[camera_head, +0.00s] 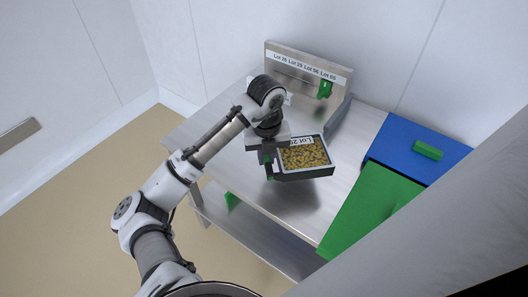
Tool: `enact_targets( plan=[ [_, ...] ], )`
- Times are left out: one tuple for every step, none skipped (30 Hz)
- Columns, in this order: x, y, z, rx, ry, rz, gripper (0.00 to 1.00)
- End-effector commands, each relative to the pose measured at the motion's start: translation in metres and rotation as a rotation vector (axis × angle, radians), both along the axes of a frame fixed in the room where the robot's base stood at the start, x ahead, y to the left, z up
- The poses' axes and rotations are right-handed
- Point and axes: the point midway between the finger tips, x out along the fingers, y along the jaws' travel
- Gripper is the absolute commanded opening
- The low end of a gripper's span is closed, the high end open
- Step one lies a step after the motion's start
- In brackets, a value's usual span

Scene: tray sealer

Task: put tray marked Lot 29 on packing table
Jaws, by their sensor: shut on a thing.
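A dark tray (310,174) full of small yellow-brown pieces is held over the steel table. Its white label reads "Lot 2" with the last figure hard to make out. My gripper (268,166) is shut on the tray's left side, and the arm reaches in from the lower left. The tray looks roughly level. I cannot tell whether it touches the surface below. I cannot tell from this view whether the steel table (292,208) is the packing table.
An upright steel panel (305,82) stands at the table's back, with a strip of several lot labels and a green handle (325,90). A blue lid (410,145) and a green panel (365,215) lie to the right. Bare table shows in front of the tray.

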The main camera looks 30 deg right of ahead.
Motion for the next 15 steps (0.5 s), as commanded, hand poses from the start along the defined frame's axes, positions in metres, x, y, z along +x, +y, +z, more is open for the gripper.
enact_targets(
  plan=[
    [0.0, 0.0, -0.005, -0.001, -0.001, 0.0, 0.0],
    [0.0, 0.0, -0.006, -0.001, -0.001, 0.0, 0.0],
    [0.0, 0.0, -0.006, -0.001, -0.001, 0.0, 0.0],
    [0.0, 0.0, -0.007, -0.001, -0.001, 0.0, 0.0],
    [0.0, 0.0, -0.007, -0.001, -0.001, 0.0, 0.0],
    [0.0, 0.0, -0.008, -0.001, -0.001, 0.0, 0.0],
    [0.0, 0.0, -0.009, -0.001, -0.001, 0.0, 0.0],
    [0.0, 0.0, -0.01, -0.001, -0.001, 0.001, 0.0],
    [0.0, 0.0, -0.013, -0.001, -0.001, 0.001, 0.0],
    [0.0, 0.0, -0.015, -0.001, -0.001, 0.001, 0.0],
    [0.0, 0.0, -0.017, -0.001, -0.001, 0.001, 0.0],
    [0.0, 0.0, -0.02, -0.001, -0.001, 0.001, 0.0],
    [0.0, 0.0, -0.023, 0.0, 0.0, 0.001, 0.0],
    [0.0, 0.0, -0.026, 0.0, 0.0, 0.0, 0.0],
    [0.0, 0.0, -0.029, 0.0, 0.0, 0.001, 0.0]
  ],
)
